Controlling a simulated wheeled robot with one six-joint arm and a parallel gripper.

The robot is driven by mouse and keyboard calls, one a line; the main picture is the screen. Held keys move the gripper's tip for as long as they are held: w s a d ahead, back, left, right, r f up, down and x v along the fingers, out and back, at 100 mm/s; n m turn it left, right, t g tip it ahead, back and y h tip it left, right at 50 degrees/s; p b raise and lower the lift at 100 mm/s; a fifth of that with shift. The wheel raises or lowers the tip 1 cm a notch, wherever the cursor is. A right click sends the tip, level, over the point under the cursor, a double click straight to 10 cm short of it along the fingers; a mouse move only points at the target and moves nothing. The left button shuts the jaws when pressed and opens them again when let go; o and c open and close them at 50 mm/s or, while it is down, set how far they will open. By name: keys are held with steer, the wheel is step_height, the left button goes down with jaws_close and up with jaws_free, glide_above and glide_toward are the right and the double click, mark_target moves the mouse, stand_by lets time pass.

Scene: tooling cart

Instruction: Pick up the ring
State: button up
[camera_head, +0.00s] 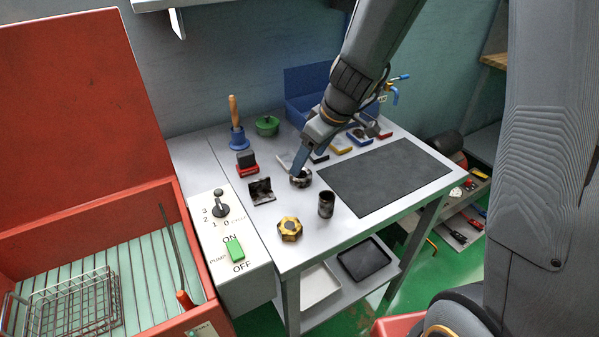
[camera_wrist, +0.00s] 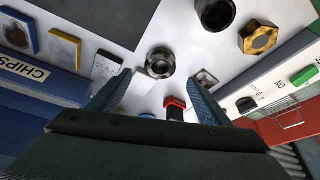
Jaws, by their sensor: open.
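The ring (camera_head: 301,178) is a short dark metal ring with a round hole, lying on the light grey cart top. In the wrist view the ring (camera_wrist: 160,62) sits just beyond the fingertips, roughly centred between them. My gripper (camera_head: 297,167) is directly above or beside the ring in the head view, partly covering its far side. In the wrist view my gripper (camera_wrist: 159,78) is open with nothing between its blue fingers. I cannot tell the exact height of the fingertips over the ring.
A dark cylinder (camera_head: 326,204), a brass hex part (camera_head: 290,229) and a dark angled block (camera_head: 261,191) stand around the ring. A black mat (camera_head: 385,177) lies to the right. A red-and-black block (camera_head: 246,164), a blue bin (camera_head: 305,82) and a switch box (camera_head: 232,240) are nearby.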

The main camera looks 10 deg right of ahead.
mark_target(302, 174)
steer(key=shift+d+x, duration=0.2)
steer(key=shift+x, duration=3.05)
steer(key=shift+s, duration=0.15)
steer(key=c, duration=1.4)
